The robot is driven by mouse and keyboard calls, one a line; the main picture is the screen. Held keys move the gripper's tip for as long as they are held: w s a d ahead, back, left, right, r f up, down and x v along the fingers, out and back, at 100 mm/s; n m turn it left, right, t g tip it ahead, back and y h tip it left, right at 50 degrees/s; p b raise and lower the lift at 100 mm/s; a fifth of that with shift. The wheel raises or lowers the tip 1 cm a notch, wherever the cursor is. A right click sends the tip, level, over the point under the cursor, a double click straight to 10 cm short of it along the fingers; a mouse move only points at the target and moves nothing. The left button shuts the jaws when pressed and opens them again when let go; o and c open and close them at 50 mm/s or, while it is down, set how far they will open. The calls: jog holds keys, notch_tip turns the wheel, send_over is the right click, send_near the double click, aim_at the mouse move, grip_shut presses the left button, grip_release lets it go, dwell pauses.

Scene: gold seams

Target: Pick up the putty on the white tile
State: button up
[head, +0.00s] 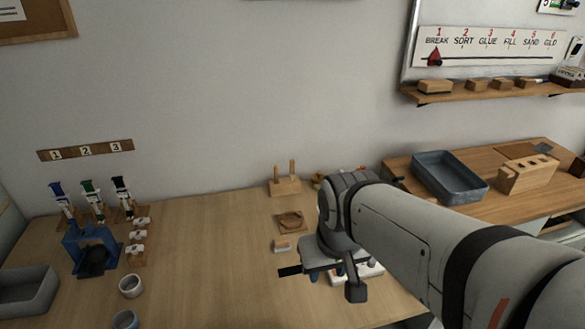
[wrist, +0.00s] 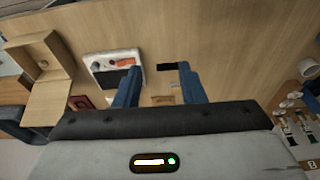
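The white tile (wrist: 92,63) lies on the wooden table, left of my fingers in the wrist view. A dark flat piece (wrist: 108,78) and a small orange-red patch (wrist: 125,62) show on it. I cannot tell which mark is the putty. In the head view the white tile (head: 371,272) is partly hidden behind my arm, with small red and green bits on it. My gripper (wrist: 157,78) has its two blue fingers apart with nothing held between them. In the head view my gripper (head: 327,274) is above the table, beside the tile.
A black strip (head: 290,270) and a small pale block (head: 281,245) lie left of my gripper. A blue-grey tray (head: 450,178) stands right.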

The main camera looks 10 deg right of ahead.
jog(key=shift+o, duration=0.7)
jog(key=shift+w+a, duration=0.1)
jog(key=shift+o, duration=0.4)
jog(key=shift+w, duration=0.4)
jog(key=w+d+f+m+t+h+b, duration=0.15)
jog(key=w+d, duration=0.25)
jog(key=w, duration=0.7)
jog(key=w+d+f+m+g, duration=0.1)
jog(key=w+d+f, duration=0.2)
jog(key=w, duration=0.7)
jog(key=shift+m+t, duration=0.45)
jog(key=shift+m, duration=0.5)
jog(key=w+d+f, duration=0.2)
jog(key=w+f, duration=0.2)
jog(key=w+d+f, duration=0.2)
jog(key=w+f, duration=0.2)
jog(key=w, duration=0.1)
jog(key=w+d+f, duration=0.2)
jog(key=w+f, duration=0.2)
jog(key=f, duration=0.1)
jog(key=shift+w+d, duration=0.15)
jog(key=shift+w, duration=0.25)
jog(key=shift+w+f, duration=0.2)
jog(key=shift+f, duration=0.25)
jog(key=shift+c, duration=0.6)
